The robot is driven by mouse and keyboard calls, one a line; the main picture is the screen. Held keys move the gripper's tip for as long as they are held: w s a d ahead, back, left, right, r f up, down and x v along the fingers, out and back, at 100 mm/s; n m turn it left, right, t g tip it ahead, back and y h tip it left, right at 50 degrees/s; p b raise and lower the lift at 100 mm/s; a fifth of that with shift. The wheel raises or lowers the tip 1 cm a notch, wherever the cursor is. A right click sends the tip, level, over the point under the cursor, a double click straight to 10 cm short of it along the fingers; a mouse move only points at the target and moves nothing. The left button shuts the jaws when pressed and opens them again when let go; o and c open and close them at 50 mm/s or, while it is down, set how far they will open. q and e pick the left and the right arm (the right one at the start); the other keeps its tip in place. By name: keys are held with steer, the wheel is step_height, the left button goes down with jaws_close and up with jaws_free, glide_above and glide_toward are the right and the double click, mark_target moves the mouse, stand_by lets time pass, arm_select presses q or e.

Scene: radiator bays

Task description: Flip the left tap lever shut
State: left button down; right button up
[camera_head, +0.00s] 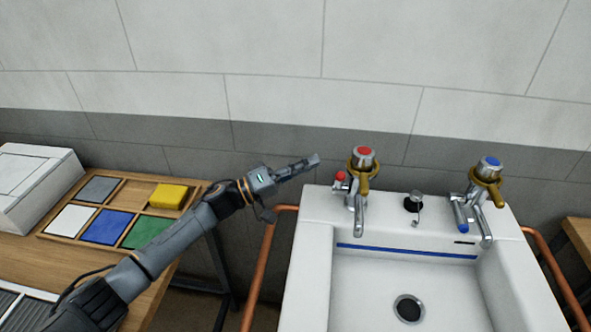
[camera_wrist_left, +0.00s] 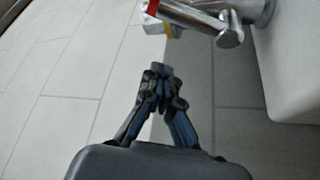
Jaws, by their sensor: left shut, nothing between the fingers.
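The left tap (camera_head: 358,203) is chrome with a red cap and a brass-coloured collar, at the back left of the white basin (camera_head: 318,240). Its short red-tipped lever (camera_head: 341,177) sticks out on the tap's left side. My left gripper (camera_head: 313,161) is shut and empty, a little left of and behind this lever, apart from it. In the left wrist view the shut fingertips (camera_wrist_left: 160,70) lie below the chrome tap parts (camera_wrist_left: 200,15), which are cut off by the top edge. My right gripper is not in view.
The right tap (camera_head: 486,190) has a blue cap and a blue-tipped lever pointing down toward the front. A small plug fitting (camera_head: 413,204) stands between the taps. Copper rails (camera_head: 264,262) flank the basin. A wooden table with a tray (camera_head: 118,181) of coloured tiles stands left. The tiled wall (camera_head: 280,105) is close behind.

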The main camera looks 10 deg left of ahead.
mark_target(341, 183)
arm_select(q)
steer(key=d, duration=0.1)
steer(key=s+d, duration=0.1)
steer(key=d, duration=0.1)
steer(key=d+f+p, duration=0.1)
steer(key=shift+s+d, duration=0.15)
steer(key=shift+d, duration=0.25)
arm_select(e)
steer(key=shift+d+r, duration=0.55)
arm_select(q)
steer(key=shift+s, duration=0.1)
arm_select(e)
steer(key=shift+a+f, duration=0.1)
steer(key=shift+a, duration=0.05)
